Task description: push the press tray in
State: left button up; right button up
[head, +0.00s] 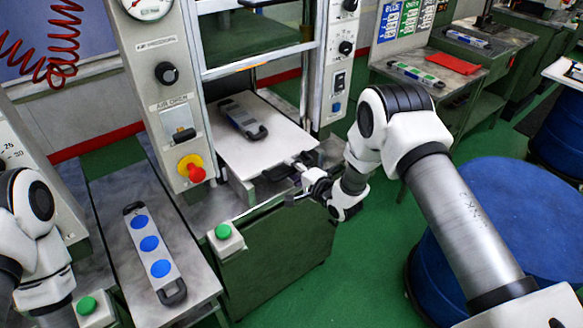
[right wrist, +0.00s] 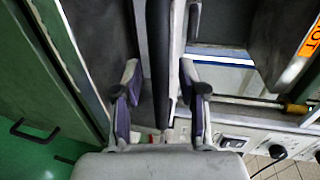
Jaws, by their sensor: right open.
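The press tray (head: 270,137) is a flat pale plate sticking out of the front of the press, with a grey mould (head: 243,117) with a dark handle lying on it. My right gripper (head: 303,178) is at the tray's front right corner. In the right wrist view its two fingers (right wrist: 160,95) stand apart, with the thin edge-on tray between them. Whether either finger touches it I cannot tell. My left arm shows at the left edge, but its gripper is out of view.
The press has a control column (head: 167,100) with a red stop knob (head: 195,172). Green buttons (head: 223,231) stand at the front. Another mould with blue discs (head: 150,243) lies on a bench at the left. A blue drum (head: 510,235) stands at the right.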

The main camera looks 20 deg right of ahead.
jog(key=shift+d, duration=0.25)
jog(key=shift+s+d, duration=0.1)
jog(key=shift+d, duration=0.05)
jog(key=shift+c, duration=0.6)
jog(key=c, duration=0.5)
grip_shut()
jog(key=b+x, duration=0.1)
jog(key=x, duration=0.1)
jog(key=b+x, duration=0.1)
jog(key=b, duration=0.1)
jog(key=shift+w+a+r, duration=0.1)
jog(key=shift+w+a, duration=0.2)
jog(key=shift+w, duration=0.05)
jog(key=shift+w+a+r, duration=0.1)
jog(key=shift+w, duration=0.25)
jog(key=shift+r, duration=0.15)
jog(key=o, duration=0.6)
grip_release()
pick_arm(q)
notch_tip(320, 180, down, 3)
jog(key=shift+s+d+r, duration=0.1)
jog(key=shift+d+r, duration=0.05)
pick_arm(e)
jog(key=shift+w+a, duration=0.1)
jog(key=shift+a, duration=0.1)
